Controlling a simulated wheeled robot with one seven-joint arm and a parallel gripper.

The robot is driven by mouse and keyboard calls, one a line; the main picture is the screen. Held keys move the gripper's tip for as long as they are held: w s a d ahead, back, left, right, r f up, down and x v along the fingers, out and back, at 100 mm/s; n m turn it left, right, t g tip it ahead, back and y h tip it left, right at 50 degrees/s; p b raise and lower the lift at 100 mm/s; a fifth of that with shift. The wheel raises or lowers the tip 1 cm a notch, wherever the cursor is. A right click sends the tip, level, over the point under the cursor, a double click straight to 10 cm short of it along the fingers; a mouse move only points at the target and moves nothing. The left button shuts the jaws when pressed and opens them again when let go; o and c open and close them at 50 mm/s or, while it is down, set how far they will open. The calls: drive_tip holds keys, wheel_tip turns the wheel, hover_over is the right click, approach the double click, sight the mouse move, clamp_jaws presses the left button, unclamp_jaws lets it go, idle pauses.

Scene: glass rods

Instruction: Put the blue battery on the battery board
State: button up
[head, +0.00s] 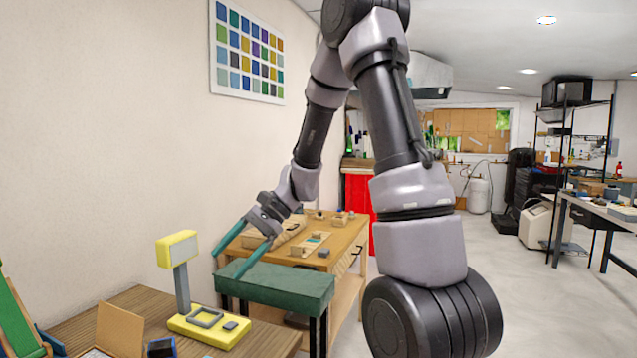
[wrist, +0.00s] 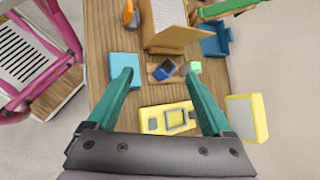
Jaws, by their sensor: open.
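My gripper (head: 226,267) is open, its two teal fingers spread and pointing down-left above the wooden table. In the wrist view the space between the fingertips (wrist: 159,73) holds nothing gripped. A small dark blue block (wrist: 165,70), which may be the blue battery, shows below and between the fingertips on a small brown board (wrist: 152,78). A dark blue block also shows at the bottom edge of the head view (head: 161,348). I cannot tell whether the brown board is the battery board.
A yellow device (head: 205,330) with an upright post stands on the wooden table (head: 140,300). A cardboard holder (head: 120,330) is nearby. A workbench (head: 345,235) stands behind.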

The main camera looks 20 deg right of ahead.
drive_tip(key=s+d+r+n+t+h, duration=0.2)
drive_tip(key=s+d+r+t+h, duration=0.2)
drive_tip(key=s+d+r, duration=0.3)
drive_tip(key=s+d+r+n+t+h, duration=0.3)
drive_tip(key=s+d+r, duration=0.3)
drive_tip(key=r, duration=0.4)
drive_tip(key=shift+s+d+r+t+h, duration=0.4)
drive_tip(key=shift+d+t, duration=0.35)
drive_tip(key=shift+t, duration=0.05)
drive_tip(key=shift+s+a+n, duration=0.1)
drive_tip(key=shift+a+n, duration=0.05)
drive_tip(key=shift+n, duration=0.15)
